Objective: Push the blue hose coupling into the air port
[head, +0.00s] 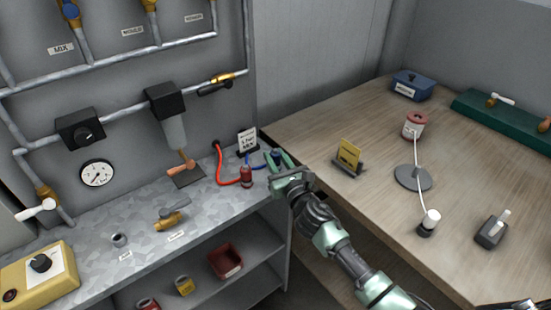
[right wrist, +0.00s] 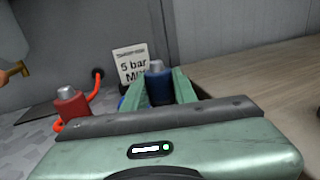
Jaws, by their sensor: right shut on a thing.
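The blue hose coupling (head: 276,153) stands upright near the right end of the grey metal counter. In the right wrist view the blue coupling (right wrist: 158,86), with its silver tip upward, is between the two green fingers. My right gripper (head: 274,161) is shut on it; its palm hides the coupling's lower part in the wrist view. A short grey open fitting (head: 118,240) stands at the counter's front left with a small label, too small to read; I cannot tell if it is the air port. My left gripper is not in view.
A red coupling (head: 246,176) on a red hose stands just left of the blue one. A "5 bar" sign (head: 248,141) stands behind them. A brass valve (head: 171,217) and a yellow control box (head: 40,277) are farther left. The wooden table (head: 300,131) is at right.

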